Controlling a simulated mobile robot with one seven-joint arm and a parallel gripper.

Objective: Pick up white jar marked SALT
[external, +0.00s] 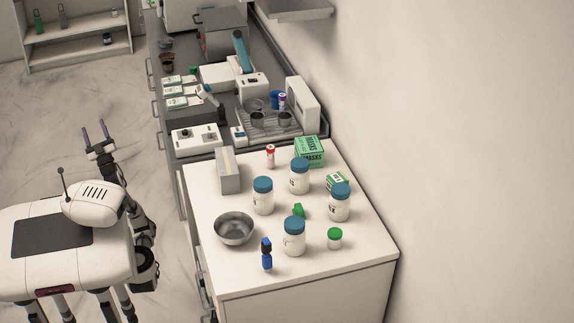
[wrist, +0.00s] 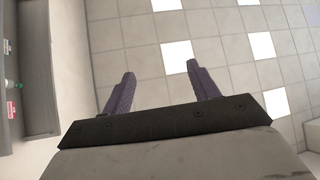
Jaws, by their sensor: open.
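Several white jars with blue lids stand upright on the white counter (external: 355,255) in the external view. One jar (external: 263,197) is at the left, one jar (external: 299,177) at the back, one jar (external: 340,202) at the right and one jar (external: 294,237) at the front. Their dark labels are too small to read, so I cannot tell which is marked SALT. My gripper (external: 95,135) is raised left of the counter, apart from all jars. Its purple fingers are spread and empty in the wrist view (wrist: 158,85), which shows no jar.
A metal bowl (external: 234,229), a blue bottle (external: 267,255), a green-lidded small jar (external: 334,239) and a green object (external: 298,210) crowd the jars. A grey box (external: 228,170), a red-capped tube (external: 270,157) and a green mask box (external: 310,152) stand behind.

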